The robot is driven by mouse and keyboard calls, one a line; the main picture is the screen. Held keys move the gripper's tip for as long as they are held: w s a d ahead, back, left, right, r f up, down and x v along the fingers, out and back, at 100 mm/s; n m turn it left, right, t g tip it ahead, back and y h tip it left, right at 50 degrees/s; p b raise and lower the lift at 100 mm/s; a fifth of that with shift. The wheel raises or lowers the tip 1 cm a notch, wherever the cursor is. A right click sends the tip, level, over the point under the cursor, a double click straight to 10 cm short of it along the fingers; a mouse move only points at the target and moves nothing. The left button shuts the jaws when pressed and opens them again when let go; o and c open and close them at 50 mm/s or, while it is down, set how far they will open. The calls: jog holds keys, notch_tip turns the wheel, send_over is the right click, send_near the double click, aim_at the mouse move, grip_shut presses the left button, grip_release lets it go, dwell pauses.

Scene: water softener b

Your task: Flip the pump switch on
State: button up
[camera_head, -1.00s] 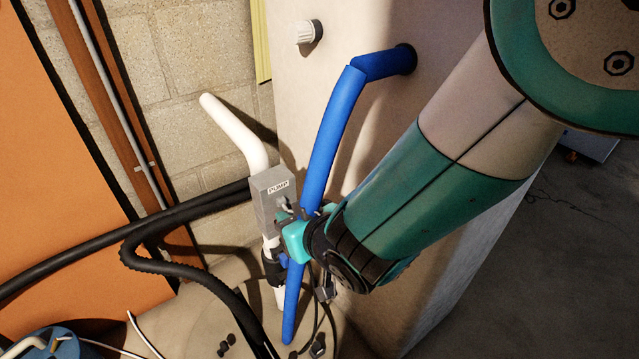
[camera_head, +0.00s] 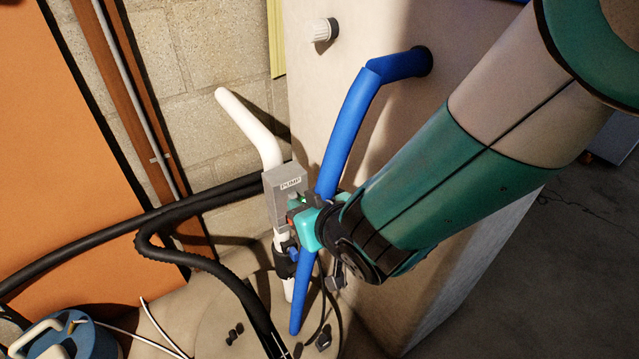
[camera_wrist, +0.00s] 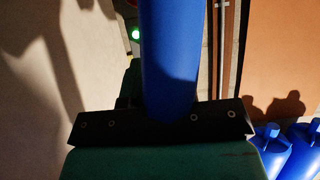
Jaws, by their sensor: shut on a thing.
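The grey pump box (camera_head: 284,190), labelled PUMP, sits on a white pipe against the pale cabinet. A small green light (camera_head: 302,199) glows on its front; the green light (camera_wrist: 135,34) also shows in the wrist view. My gripper (camera_head: 300,221) is at the lower front of the box, shut on the pump switch as far as I can tell. The switch itself is hidden behind the fingers, so its position cannot be seen. In the wrist view the blue pipe covers the fingertips.
The blue pipe (camera_head: 342,135) runs from the cabinet down right beside my gripper, very close to it. Black hoses (camera_head: 150,222) pass on the left. A white knob (camera_head: 323,30) is higher on the cabinet. Blue containers (camera_wrist: 300,150) stand at lower right in the wrist view.

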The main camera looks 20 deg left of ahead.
jog(key=shift+r, duration=0.25)
jog(key=shift+w+a+r+p, duration=0.1)
jog(key=shift+r+p, duration=0.2)
jog(key=shift+r, duration=0.05)
jog(key=shift+r, duration=0.35)
jog(key=o, duration=0.8)
jog(key=shift+f, duration=0.1)
